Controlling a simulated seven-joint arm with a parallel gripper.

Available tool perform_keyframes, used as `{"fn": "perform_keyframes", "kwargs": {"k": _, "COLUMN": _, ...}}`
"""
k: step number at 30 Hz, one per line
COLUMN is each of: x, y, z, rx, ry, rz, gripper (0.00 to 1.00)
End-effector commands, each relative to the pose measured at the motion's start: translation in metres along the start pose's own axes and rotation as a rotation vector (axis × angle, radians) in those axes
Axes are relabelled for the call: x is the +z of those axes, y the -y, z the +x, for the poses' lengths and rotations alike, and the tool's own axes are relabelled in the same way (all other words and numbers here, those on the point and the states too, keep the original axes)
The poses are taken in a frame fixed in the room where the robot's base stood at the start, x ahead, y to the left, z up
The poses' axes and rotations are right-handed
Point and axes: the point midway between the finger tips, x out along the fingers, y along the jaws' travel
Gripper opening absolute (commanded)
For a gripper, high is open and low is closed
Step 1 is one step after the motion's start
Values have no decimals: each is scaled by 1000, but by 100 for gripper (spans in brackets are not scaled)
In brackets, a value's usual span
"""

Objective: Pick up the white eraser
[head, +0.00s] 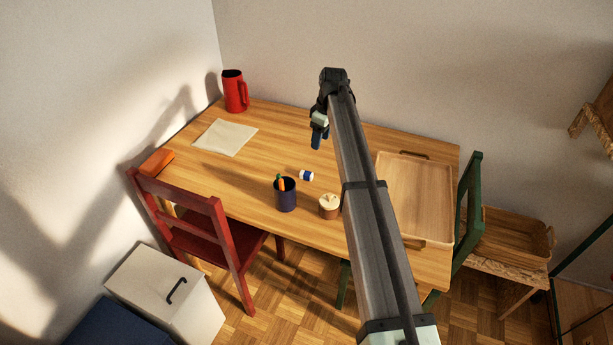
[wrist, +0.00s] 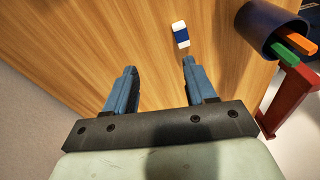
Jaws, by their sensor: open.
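The white eraser (head: 306,175) with a blue sleeve lies on the wooden table (head: 255,195), behind and right of a dark blue pencil cup. In the wrist view the eraser (wrist: 180,34) is beyond my fingertips, near the right finger and apart from it. My gripper (head: 319,137) is above the table, behind the eraser in the head view. In the wrist view my gripper (wrist: 158,66) has its two blue fingers spread with nothing between them.
The pencil cup (head: 285,196) holds orange and green items and stands close to the eraser; a small lidded pot (head: 329,207) is beside it. A wooden tray (head: 415,195) lies at right. A red jug (head: 235,91) and pale sheet (head: 225,137) are at left.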

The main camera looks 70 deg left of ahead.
Motion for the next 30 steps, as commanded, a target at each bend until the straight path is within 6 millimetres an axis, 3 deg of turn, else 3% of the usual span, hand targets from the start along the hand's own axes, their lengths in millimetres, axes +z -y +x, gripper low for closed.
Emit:
{"fn": "perform_keyframes", "kwargs": {"k": 1, "x": -14, "y": 14, "z": -1, "rx": 1, "ry": 35, "rz": -51, "gripper": 55}}
{"fn": "perform_keyframes", "kwargs": {"k": 6, "x": -35, "y": 40, "z": -4, "rx": 1, "ry": 120, "rz": -159, "gripper": 55}}
{"fn": "perform_keyframes", "kwargs": {"k": 14, "x": -40, "y": 49, "z": 4, "rx": 0, "ry": 150, "rz": -194, "gripper": 55}}
{"fn": "perform_keyframes", "kwargs": {"k": 30, "x": -28, "y": 47, "z": 79, "rx": -1, "ry": 147, "rz": -191, "gripper": 55}}
